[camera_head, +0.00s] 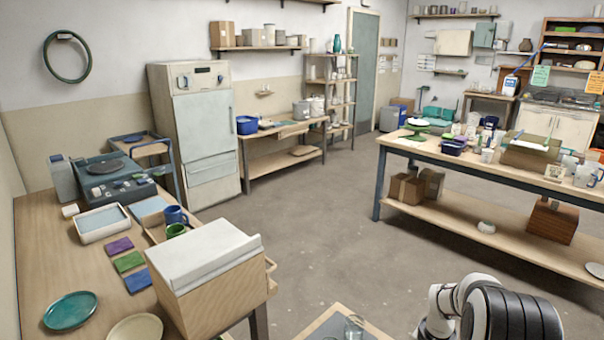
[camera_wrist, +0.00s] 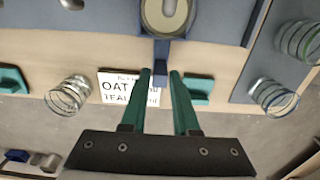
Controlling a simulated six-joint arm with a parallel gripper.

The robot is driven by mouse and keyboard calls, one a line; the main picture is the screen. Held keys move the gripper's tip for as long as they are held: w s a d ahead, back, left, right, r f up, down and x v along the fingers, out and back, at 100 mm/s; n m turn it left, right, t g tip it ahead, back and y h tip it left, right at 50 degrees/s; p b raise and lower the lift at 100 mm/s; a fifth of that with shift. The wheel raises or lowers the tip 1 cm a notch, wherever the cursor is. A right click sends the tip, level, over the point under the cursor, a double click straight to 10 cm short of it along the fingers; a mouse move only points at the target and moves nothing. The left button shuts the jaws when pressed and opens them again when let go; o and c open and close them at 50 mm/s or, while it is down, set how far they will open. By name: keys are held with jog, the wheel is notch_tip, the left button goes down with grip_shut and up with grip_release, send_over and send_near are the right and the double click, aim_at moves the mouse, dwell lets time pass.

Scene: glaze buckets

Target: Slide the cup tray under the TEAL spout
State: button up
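In the wrist view, my gripper (camera_wrist: 160,74) has two teal fingers with a narrow gap between the tips. A small blue bar (camera_wrist: 162,76) lies in that gap and nearly fills it. I cannot tell whether the fingers press on it. Above the bar is a pale round piece with a U-shaped mark (camera_wrist: 167,14). A white label (camera_wrist: 113,88) reads "OAT" and "TEAL", and the left finger hides part of it. I cannot single out the cup tray or the teal spout. My gripper is outside the head view.
Clear glass cups stand left (camera_wrist: 68,95) and right (camera_wrist: 273,97) of my gripper, with another (camera_wrist: 300,40) at the far right. Teal blocks sit at left (camera_wrist: 12,80) and near the right finger (camera_wrist: 197,88). In the head view, a glass (camera_head: 354,326) shows beside my arm.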

grip_shut()
jog(key=shift+s+d, duration=2.65)
jog(key=shift+o, duration=2)
grip_release()
notch_tip(320, 180, up, 7)
